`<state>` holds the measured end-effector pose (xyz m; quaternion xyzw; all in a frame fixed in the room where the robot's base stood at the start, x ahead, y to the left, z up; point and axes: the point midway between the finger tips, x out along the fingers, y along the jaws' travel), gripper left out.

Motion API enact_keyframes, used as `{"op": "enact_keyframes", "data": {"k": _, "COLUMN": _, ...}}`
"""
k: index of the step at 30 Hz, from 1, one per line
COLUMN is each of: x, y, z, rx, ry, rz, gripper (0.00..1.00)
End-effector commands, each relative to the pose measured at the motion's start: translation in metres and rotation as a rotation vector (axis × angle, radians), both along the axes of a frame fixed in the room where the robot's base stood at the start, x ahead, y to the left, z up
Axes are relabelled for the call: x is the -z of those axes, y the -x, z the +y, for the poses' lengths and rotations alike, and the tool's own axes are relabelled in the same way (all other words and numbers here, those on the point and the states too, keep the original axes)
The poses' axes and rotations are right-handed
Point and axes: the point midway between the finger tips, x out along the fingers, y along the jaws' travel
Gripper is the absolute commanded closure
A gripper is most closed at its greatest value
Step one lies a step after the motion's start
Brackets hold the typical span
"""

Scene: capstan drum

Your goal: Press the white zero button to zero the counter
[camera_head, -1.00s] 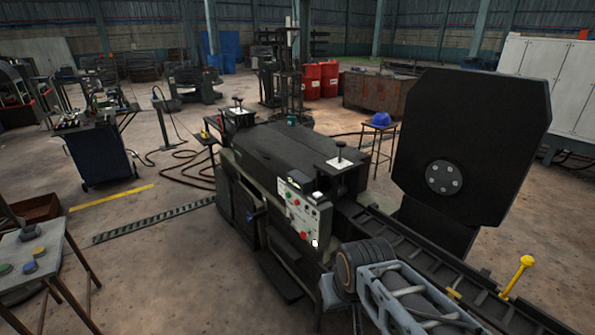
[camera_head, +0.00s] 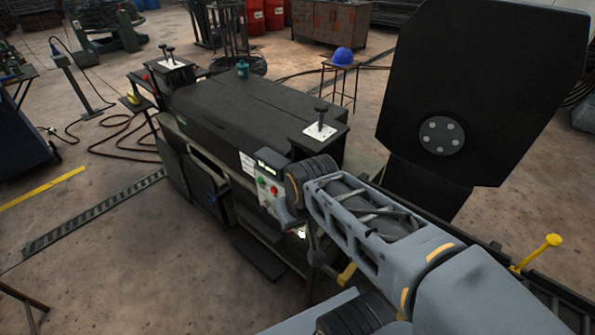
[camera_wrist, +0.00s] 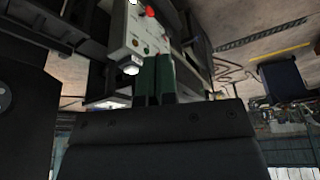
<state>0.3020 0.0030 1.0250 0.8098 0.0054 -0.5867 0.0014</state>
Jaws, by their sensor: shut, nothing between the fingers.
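The control panel (camera_head: 270,188) is a pale box on the dark machine's front, with a small display and red and green buttons; my arm covers its right part. In the wrist view the panel (camera_wrist: 138,35) appears upside down, with a red button. A round white piece (camera_wrist: 132,70) shows at the panel's end beside the fingers, and another white piece (camera_wrist: 133,3) at the top edge. I cannot tell which is the zero button. My gripper (camera_wrist: 157,60) has green fingers, shut and empty, in front of the panel; contact is unclear. In the head view the fingers are hidden.
The dark machine (camera_head: 235,115) carries levers on top. A large black plate (camera_head: 480,80) stands to the right, and a yellow post (camera_head: 537,252) rises at lower right. A stool with a blue helmet (camera_head: 342,54) stands behind. The floor at left is mostly open.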

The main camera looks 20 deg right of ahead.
Motion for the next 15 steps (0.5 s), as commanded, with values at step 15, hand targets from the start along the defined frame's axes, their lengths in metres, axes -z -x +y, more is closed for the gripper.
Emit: {"op": "enact_keyframes", "data": {"k": 15, "x": -0.049, "y": -0.109, "z": -0.045, "rx": -0.178, "ry": 0.066, "rz": 0.153, "gripper": 1.00}}
